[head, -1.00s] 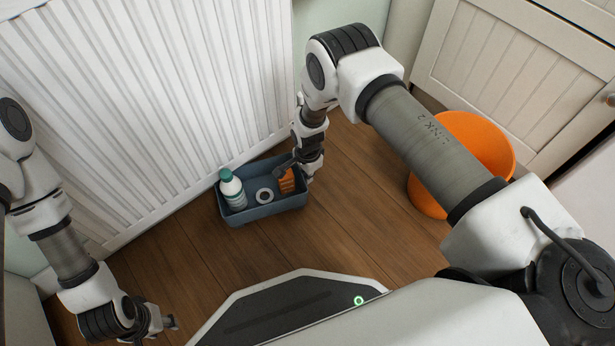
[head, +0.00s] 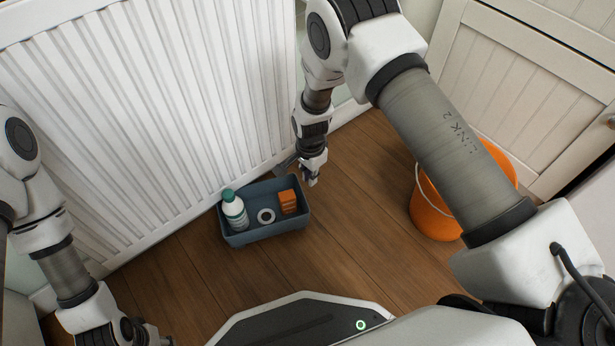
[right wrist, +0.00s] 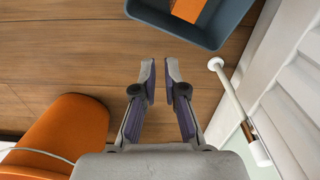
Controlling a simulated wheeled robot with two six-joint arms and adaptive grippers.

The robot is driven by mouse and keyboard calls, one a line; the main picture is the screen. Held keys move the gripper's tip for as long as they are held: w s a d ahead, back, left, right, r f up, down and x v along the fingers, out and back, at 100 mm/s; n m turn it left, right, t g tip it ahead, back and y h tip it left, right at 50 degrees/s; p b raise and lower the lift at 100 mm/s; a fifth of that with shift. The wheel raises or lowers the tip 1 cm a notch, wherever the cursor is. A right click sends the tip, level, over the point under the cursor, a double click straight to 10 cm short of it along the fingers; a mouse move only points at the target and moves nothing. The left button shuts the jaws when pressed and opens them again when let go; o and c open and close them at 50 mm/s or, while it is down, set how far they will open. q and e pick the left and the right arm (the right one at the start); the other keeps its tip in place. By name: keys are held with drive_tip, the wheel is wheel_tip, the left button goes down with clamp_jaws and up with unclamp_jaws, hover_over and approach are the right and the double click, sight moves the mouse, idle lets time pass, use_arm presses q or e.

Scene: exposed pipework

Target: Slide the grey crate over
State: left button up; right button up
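The grey crate (head: 262,234), bluish-grey and open-topped, stands on the wooden floor close to the white radiator. It holds a white bottle with a teal cap (head: 235,211), a grey-white ring (head: 266,216) and an orange block (head: 288,201). My right gripper (head: 298,174) is just beyond the crate's back right corner, empty, with its fingers a little apart. In the right wrist view a narrow gap shows between its fingertips (right wrist: 160,72), and the crate (right wrist: 208,34) lies ahead, apart from them. My left gripper (head: 155,338) is at the bottom left, partly cut off.
The white radiator (head: 150,120) runs behind the crate. An orange bucket (head: 437,215) stands to the right, partly behind my right arm. A white pipe with a valve (right wrist: 228,90) rises near the right gripper. Floor in front of and right of the crate is clear.

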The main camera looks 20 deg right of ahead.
sight(303, 194)
drive_tip(key=n, duration=0.4)
drive_tip(key=a+f+n+p, duration=0.1)
drive_tip(key=n, duration=0.8)
drive_tip(key=shift+w+a+f+y, duration=0.15)
drive_tip(key=shift+w+f+y, duration=0.15)
drive_tip(key=shift+f, duration=0.1)
drive_tip(key=f+b, duration=0.2)
drive_tip(key=f, duration=0.2)
drive_tip(key=f+b, duration=0.2)
drive_tip(key=f, duration=0.2)
drive_tip(key=shift+a, duration=0.2)
drive_tip(key=shift+r, duration=0.1)
drive_tip(key=shift+c, duration=0.3)
